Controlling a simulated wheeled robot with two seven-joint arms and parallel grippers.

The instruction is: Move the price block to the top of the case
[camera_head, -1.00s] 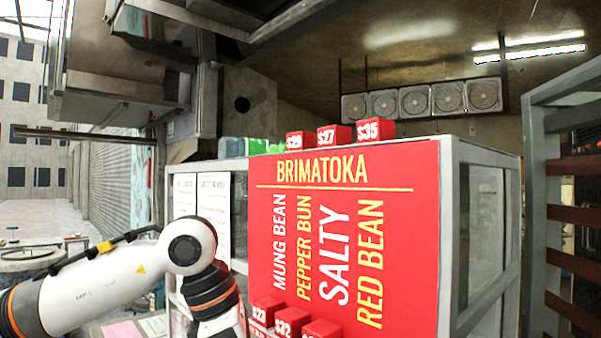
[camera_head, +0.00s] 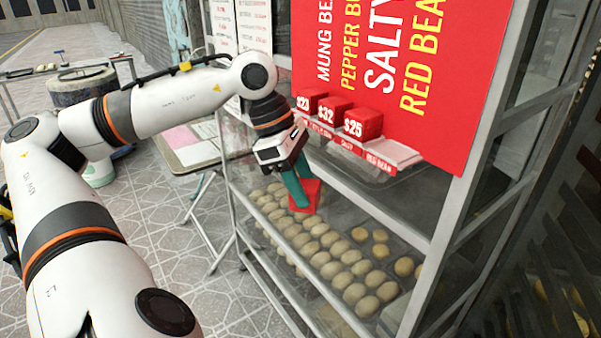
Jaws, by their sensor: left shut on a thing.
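My left gripper (camera_head: 296,186) is shut on a red price block (camera_head: 305,197) in front of the case. The block's printed face is not readable from here. Red price blocks marked $23 (camera_head: 309,102), $32 (camera_head: 332,110) and $25 (camera_head: 362,122) stand in a row on a ledge below the red menu board (camera_head: 405,65). The held block is below and left of this row. My right gripper is not in view.
Rows of round buns (camera_head: 325,250) lie inside the case, behind the held block. A small folding table (camera_head: 190,152) stands left of the case. A round barrel (camera_head: 88,92) stands farther back left. The tiled floor between is mostly clear.

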